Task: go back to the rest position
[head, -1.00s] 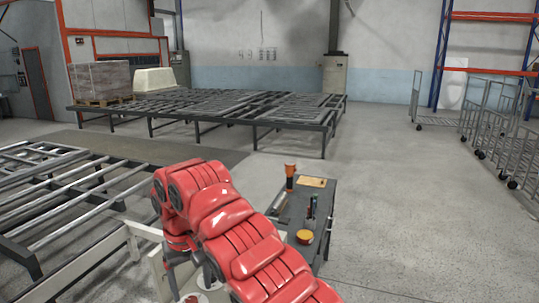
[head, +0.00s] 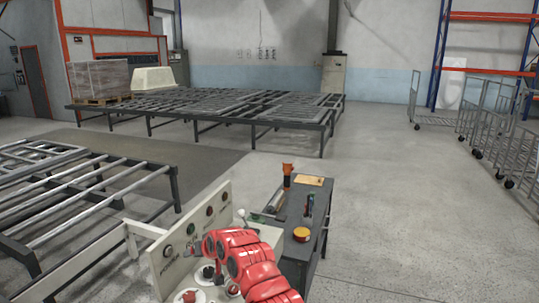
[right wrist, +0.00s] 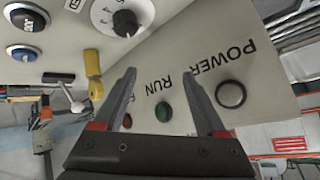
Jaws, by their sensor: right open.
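My right arm (head: 255,262), red and segmented, reaches in from the bottom of the head view over a cream control panel (head: 200,222). In the right wrist view my right gripper (right wrist: 160,72) is open, with nothing between its two fingers. Behind the fingers is the panel face (right wrist: 205,55), labelled POWER and RUN, with a green button (right wrist: 163,111) and a grey button (right wrist: 231,94). A red button is partly hidden by the left finger. I cannot tell the exact gap to the panel. My left gripper is not in view.
A dark tool cart (head: 296,225) stands right beside the panel, with an orange-topped item (head: 287,170) and a yellow round container (head: 302,234) on it. A roller conveyor (head: 95,195) is on the left. Wire trolleys (head: 500,145) stand at right. The floor between (head: 400,210) is clear.

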